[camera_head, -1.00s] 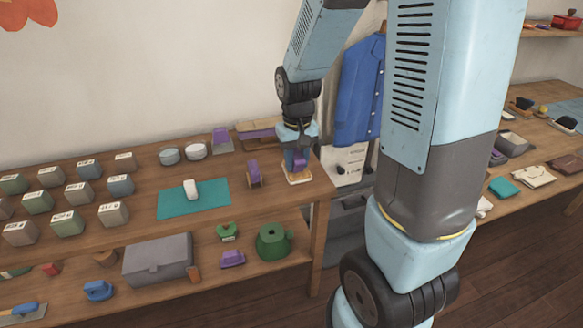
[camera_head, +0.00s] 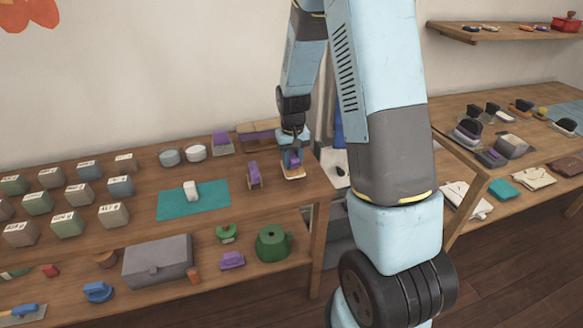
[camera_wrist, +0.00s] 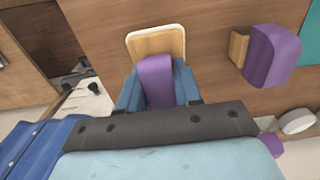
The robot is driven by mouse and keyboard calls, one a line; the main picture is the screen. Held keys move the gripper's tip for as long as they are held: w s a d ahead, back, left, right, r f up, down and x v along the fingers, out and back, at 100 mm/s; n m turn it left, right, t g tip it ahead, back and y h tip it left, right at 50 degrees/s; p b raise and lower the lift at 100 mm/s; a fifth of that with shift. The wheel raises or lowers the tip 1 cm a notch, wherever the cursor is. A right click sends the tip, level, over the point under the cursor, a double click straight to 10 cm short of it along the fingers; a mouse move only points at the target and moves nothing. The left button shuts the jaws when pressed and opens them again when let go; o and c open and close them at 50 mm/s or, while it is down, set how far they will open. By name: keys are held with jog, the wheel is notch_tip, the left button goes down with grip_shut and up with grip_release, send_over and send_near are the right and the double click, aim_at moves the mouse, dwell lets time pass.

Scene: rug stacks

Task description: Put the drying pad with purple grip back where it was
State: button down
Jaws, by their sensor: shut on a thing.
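The drying pad with purple grip (camera_head: 293,173) is at the right end of the wooden table, a pale pad with a wooden back and a purple handle. In the wrist view the pad's purple grip (camera_wrist: 156,82) sits between my blue fingers, with the wooden back (camera_wrist: 155,42) beyond it. My gripper (camera_head: 292,155) is shut on this grip from above. Whether the pad touches the table or hangs slightly above it I cannot tell. A second purple-handled wooden tool (camera_head: 254,175) stands just left of it; it also shows in the wrist view (camera_wrist: 268,57).
A teal mat (camera_head: 212,208) with a white object (camera_head: 191,190) lies further left. Round tins (camera_head: 196,153) and a purple-topped block (camera_head: 222,143) stand behind. Several labelled blocks fill the left side. The table's right edge is close to the pad.

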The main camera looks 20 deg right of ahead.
aim_at(292, 166)
jog(key=shift+w+f, duration=0.3)
jog(key=shift+f, duration=1.55)
jog(key=shift+f, duration=0.1)
jog(key=c, duration=0.8)
grip_release()
